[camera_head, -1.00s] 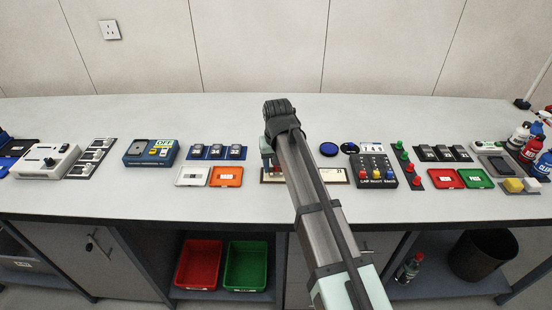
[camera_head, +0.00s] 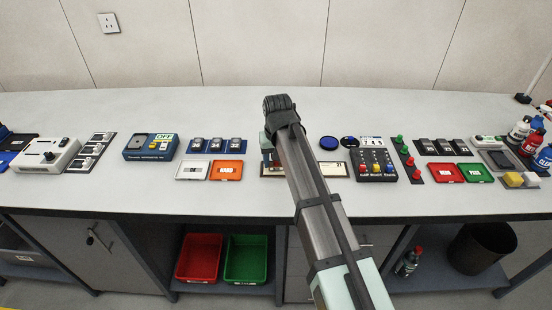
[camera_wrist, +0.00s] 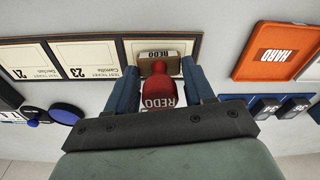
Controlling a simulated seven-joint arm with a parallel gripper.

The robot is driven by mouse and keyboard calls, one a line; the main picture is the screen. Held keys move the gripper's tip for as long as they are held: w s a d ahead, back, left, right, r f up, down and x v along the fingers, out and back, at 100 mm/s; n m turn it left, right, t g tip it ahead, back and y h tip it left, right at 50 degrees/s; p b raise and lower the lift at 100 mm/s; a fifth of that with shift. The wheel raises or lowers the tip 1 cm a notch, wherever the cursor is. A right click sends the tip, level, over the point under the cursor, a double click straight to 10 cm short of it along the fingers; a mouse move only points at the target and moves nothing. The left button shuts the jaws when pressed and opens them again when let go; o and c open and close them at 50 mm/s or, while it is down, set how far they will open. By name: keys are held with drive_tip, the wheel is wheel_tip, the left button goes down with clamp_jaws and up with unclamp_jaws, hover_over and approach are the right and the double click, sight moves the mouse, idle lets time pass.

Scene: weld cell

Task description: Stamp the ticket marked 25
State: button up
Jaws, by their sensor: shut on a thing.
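My gripper (camera_wrist: 166,90) is shut on a red stamp (camera_wrist: 158,92) marked REDO, held between its blue fingers. The stamp's pale wooden base, also marked REDO, is over the third ticket (camera_wrist: 134,50) on a tan-framed board (camera_wrist: 117,37). I cannot tell if the base touches the ticket, and its number is hidden. Beside it lie the ticket marked 23 (camera_wrist: 90,60) and the ticket marked 21 (camera_wrist: 22,62). In the head view my gripper (camera_head: 267,158) is over the board's left part, and my arm hides much of the board.
An orange tray marked HARD (camera_wrist: 275,50) and a white tray (camera_head: 192,170) lie left of the board in the head view. Round pads (camera_head: 329,143), a button box (camera_head: 375,168) and red and green pegs (camera_head: 406,161) stand to the right.

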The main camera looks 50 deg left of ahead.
drive_tip(key=shift+f, duration=0.55)
idle(0.9)
drive_tip(key=shift+r, duration=0.15)
drive_tip(key=shift+r, duration=3.4)
